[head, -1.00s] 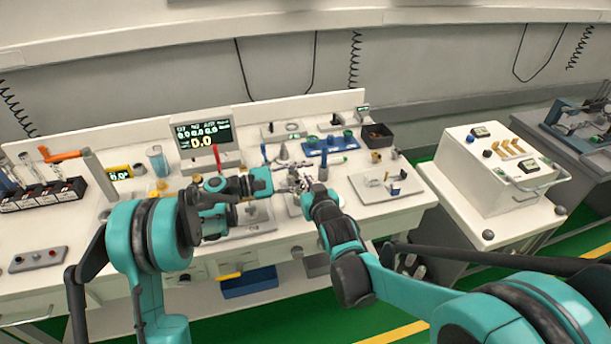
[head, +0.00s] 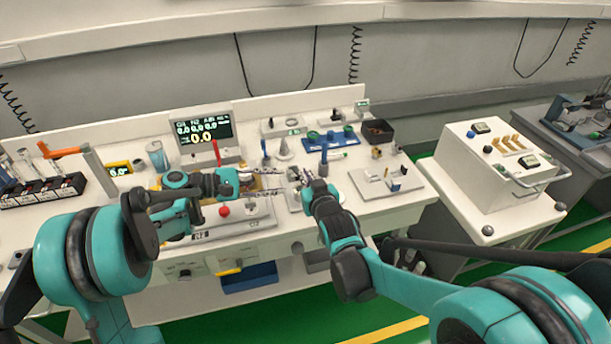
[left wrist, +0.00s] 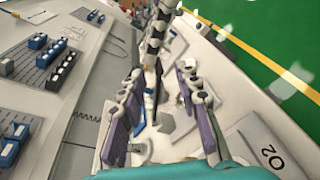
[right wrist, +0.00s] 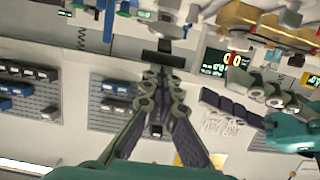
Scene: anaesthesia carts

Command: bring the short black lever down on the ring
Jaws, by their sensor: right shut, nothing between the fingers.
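My right gripper (head: 305,178) is shut and empty above the middle of the bench. In the right wrist view its fingers (right wrist: 160,72) come together just below a short black bar (right wrist: 163,58), which may be the lever; I cannot tell whether they touch it. My left gripper (head: 280,182) is open, pointing right towards the right gripper. In the left wrist view its fingers (left wrist: 160,100) are apart, with a thin dark rod (left wrist: 157,85) seen between them. I cannot make out the ring clearly; the grippers cover this part of the bench.
A base plate with a red knob (head: 224,211) lies under the left gripper. A dark bin (head: 377,131) and a blue tray (head: 318,142) are farther back. A white cart (head: 490,170) stands to the right.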

